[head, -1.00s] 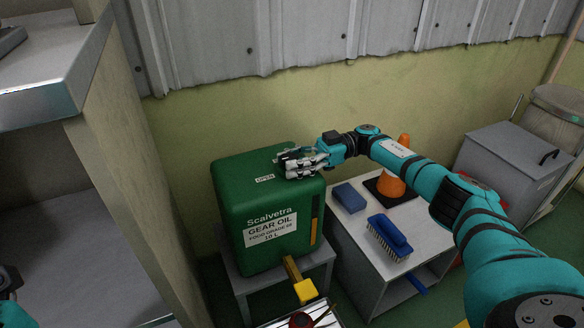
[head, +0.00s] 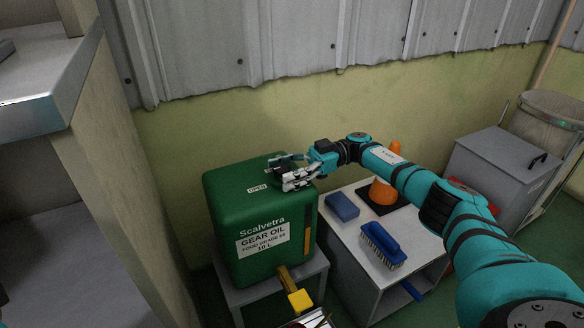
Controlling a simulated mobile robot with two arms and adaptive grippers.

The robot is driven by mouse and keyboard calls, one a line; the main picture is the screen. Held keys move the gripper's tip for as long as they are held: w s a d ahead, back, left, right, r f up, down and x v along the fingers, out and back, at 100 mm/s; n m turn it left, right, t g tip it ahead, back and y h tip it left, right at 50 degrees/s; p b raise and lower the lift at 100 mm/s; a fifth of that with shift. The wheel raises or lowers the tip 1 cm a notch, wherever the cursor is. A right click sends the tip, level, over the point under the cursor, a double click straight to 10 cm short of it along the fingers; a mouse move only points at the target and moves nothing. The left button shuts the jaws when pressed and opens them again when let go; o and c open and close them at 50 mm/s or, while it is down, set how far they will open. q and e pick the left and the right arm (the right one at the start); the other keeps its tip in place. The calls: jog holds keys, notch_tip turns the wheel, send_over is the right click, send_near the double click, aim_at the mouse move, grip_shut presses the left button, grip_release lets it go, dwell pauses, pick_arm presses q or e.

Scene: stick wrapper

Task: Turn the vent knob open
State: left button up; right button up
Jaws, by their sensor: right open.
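A green gear oil canister (head: 225,205) stands upright on a small grey stand, with a white "OPEN" label (head: 257,188) on its top. My right gripper (head: 277,174) is open over the back right of the canister's top, its fingers spread and pointing left. A small dark shape shows between the fingers; it may be the vent knob, but the fingers largely hide it. I cannot tell whether the fingers touch it.
A white cabinet (head: 345,245) right of the canister holds a blue sponge (head: 342,206), a blue brush (head: 382,243) and an orange cone (head: 382,191). A yellow-ended spout (head: 300,299) sticks out below the canister. A shelf unit (head: 120,180) stands close on the left.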

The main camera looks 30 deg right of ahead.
jog(key=d, duration=0.5)
jog(key=shift+d, duration=0.3)
jog(key=shift+s+d, duration=0.1)
jog(key=shift+d, duration=0.6)
